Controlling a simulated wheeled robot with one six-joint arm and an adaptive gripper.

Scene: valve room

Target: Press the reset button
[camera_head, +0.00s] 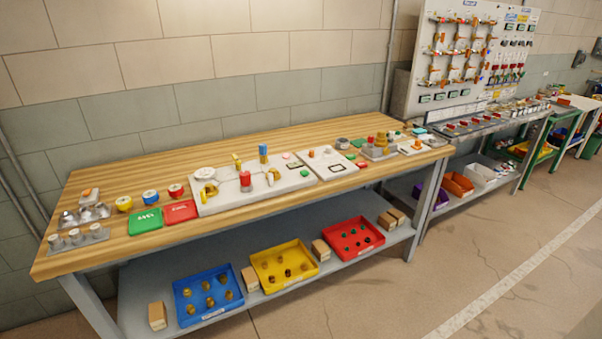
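A wooden workbench (130,165) stands against the wall. A large white board (228,203) on it carries brass and grey fittings, a red part (245,178), upright yellow and blue pieces, and a small pale pink round part (286,155). A smaller white panel (318,158) to its right has a dark-framed rectangle and a small orange part (326,150). At the bench's left, a small white block with an orange top (88,194) stands behind silver domes. I cannot tell which part is the reset button; no label is readable. My gripper is not in view.
Green (145,221) and red (181,211) trays lie near the bench's front edge. The lower shelf holds blue (180,302), yellow (267,288) and red bins with wooden blocks. A valve panel (425,98) stands behind a second bench at right. The floor in front is clear.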

